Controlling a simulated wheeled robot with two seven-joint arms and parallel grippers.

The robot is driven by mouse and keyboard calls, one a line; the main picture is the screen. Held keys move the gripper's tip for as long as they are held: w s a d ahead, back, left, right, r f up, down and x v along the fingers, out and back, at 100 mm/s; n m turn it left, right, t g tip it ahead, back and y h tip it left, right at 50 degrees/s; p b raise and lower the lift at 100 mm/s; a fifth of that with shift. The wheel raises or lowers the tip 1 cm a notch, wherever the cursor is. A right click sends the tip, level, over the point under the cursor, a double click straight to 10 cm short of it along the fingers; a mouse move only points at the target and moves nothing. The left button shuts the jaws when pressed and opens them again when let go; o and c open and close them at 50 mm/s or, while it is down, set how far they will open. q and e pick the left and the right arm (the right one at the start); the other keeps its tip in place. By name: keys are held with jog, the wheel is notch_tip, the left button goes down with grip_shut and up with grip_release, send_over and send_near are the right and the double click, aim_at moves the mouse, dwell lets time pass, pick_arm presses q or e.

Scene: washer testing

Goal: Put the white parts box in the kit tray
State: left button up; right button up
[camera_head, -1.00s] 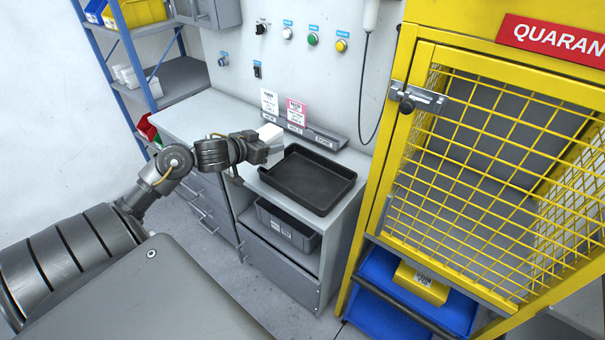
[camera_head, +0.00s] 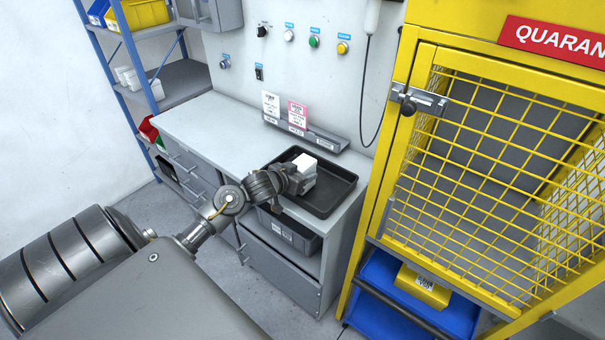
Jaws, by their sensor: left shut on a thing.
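The white parts box (camera_head: 305,162) is in my left gripper (camera_head: 303,177), which is shut on it. Gripper and box show over the left part of the black kit tray (camera_head: 335,195), which lies on the grey counter. I cannot tell whether the box touches the tray floor; the gripper and wrist hide its lower part. The right part of the tray is bare. My right gripper is not in view.
A card holder with a white card (camera_head: 271,105) and a pink card (camera_head: 297,114) stands behind the tray. The yellow mesh quarantine cage (camera_head: 500,170) is close on the right. A grey bin (camera_head: 291,232) sits on the shelf below. The counter to the left is clear.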

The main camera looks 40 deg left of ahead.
pick_arm(q)
jog(key=shift+f, duration=0.15)
jog(key=shift+f, duration=0.2)
jog(key=o, duration=1.1)
jog(key=shift+r, duration=0.2)
jog(key=v, duration=1.2)
jog(key=shift+s, duration=0.1)
jog(key=shift+f, duration=0.15)
